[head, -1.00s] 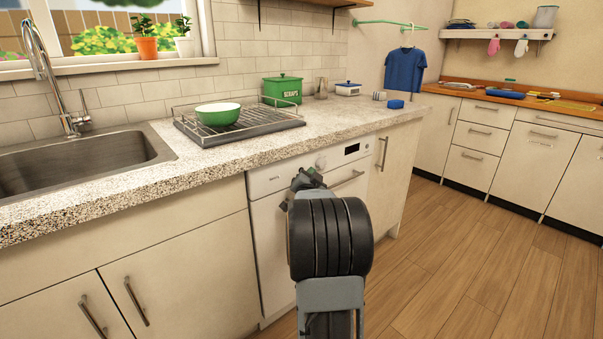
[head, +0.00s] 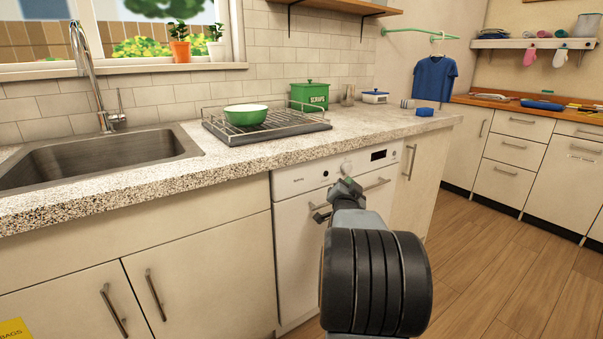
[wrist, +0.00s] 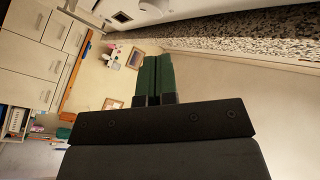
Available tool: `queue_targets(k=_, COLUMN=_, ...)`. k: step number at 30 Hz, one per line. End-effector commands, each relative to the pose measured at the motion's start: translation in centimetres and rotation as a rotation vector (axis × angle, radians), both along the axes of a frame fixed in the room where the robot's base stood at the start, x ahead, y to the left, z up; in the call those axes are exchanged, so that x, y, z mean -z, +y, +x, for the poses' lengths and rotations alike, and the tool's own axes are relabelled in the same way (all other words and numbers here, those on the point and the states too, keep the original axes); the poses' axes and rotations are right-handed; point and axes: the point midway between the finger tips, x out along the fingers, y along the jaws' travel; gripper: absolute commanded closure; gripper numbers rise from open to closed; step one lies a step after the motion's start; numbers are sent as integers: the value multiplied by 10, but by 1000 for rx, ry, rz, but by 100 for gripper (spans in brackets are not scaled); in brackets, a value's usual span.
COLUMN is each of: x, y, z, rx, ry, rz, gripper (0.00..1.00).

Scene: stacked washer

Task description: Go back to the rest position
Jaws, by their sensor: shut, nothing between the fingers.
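My gripper (head: 347,187) is in front of the upper part of the white dishwasher (head: 298,238), below the counter edge. My own dark arm link covers part of the appliance's front. The wrist view shows my gripper's green fingers (wrist: 154,78) lying side by side, shut with nothing between them. The speckled counter edge (wrist: 240,48) runs across the top right of that view, apart from the fingers.
The speckled counter (head: 120,185) carries a drying rack (head: 265,130) with a green bowl (head: 247,113), and a green tin (head: 310,94). A sink (head: 100,158) is at left. Open wooden floor (head: 480,260) lies at right.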

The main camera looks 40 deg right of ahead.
Motion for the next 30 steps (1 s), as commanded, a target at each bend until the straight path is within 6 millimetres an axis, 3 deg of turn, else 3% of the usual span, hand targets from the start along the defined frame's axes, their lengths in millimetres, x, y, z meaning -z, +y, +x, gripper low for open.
queue_targets(k=8, x=-4, y=3, z=2, rx=-6, ry=8, rz=3, gripper=100)
queue_targets(k=11, x=-19, y=18, z=9, rx=-39, ry=50, rz=20, gripper=100)
queue_targets(k=13, x=-36, y=38, z=18, rx=-82, ry=109, rz=44, gripper=100)
queue_targets(k=18, x=-82, y=116, z=37, rx=-252, ry=348, rz=110, gripper=100)
queue_targets(k=22, x=-111, y=183, z=35, rx=-404, ry=563, rz=139, gripper=100)
queue_targets(k=26, x=-139, y=247, z=16, rx=-558, ry=782, rz=144, gripper=100)
queue_targets(k=30, x=-167, y=307, z=-18, rx=-721, ry=1015, rz=128, gripper=100)
